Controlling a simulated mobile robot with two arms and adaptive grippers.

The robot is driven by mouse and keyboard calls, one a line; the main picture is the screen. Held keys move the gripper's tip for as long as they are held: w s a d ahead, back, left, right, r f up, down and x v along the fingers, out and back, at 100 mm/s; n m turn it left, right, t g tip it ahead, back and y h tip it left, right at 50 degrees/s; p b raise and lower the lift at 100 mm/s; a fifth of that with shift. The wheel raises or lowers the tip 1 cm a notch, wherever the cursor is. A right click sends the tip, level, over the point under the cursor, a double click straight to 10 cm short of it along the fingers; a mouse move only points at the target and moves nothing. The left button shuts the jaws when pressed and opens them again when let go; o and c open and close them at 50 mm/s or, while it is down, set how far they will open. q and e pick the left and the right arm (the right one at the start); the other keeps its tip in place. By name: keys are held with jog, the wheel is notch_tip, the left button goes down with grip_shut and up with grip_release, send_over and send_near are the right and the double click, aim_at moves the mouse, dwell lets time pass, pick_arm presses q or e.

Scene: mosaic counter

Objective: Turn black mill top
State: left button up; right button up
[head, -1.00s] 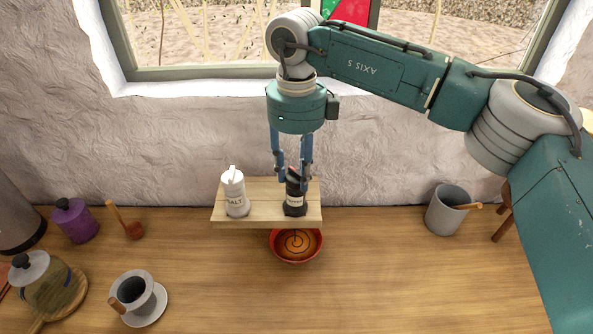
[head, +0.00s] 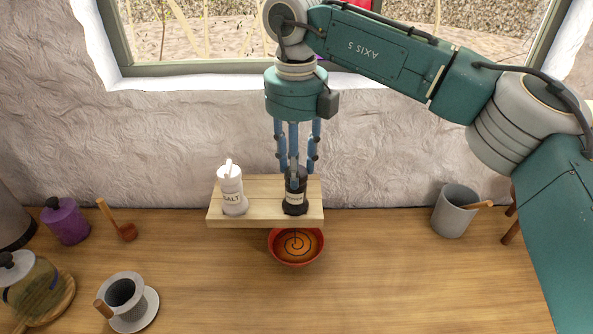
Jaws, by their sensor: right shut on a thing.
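The black mill (head: 295,207) stands upright on the right part of a small wooden shelf (head: 262,221). It has a pale label on its body. My right gripper (head: 296,180) comes down from above and is shut on the mill's top, which its fingers largely hide. A white salt mill (head: 231,192) with a handle on top stands on the same shelf to the left, apart from the gripper. My left gripper is not in view.
A red bowl (head: 296,259) of orange soup sits below the shelf. A purple jar (head: 66,221), a wooden scoop (head: 125,231), a glass teapot (head: 34,288) and a dripper (head: 125,297) stand left. A grey pot (head: 455,211) stands right. The front right counter is clear.

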jog(key=m+b, duration=0.2)
jog(key=m, duration=0.2)
jog(key=shift+a+f+m, duration=0.1)
jog(key=shift+a+m, duration=0.05)
jog(key=shift+m, duration=0.15)
jog(key=m+b, duration=0.1)
jog(key=m, duration=0.2)
jog(key=shift+m+b, duration=0.4)
jog(key=m+b, duration=0.1)
jog(key=m, duration=0.3)
jog(key=shift+a+b, duration=0.1)
jog(key=shift+b, duration=0.3)
jog(key=shift+m+b, duration=0.65)
jog(key=shift+m, duration=1.35)
jog(key=shift+w, duration=0.1)
jog(key=o, duration=1.2)
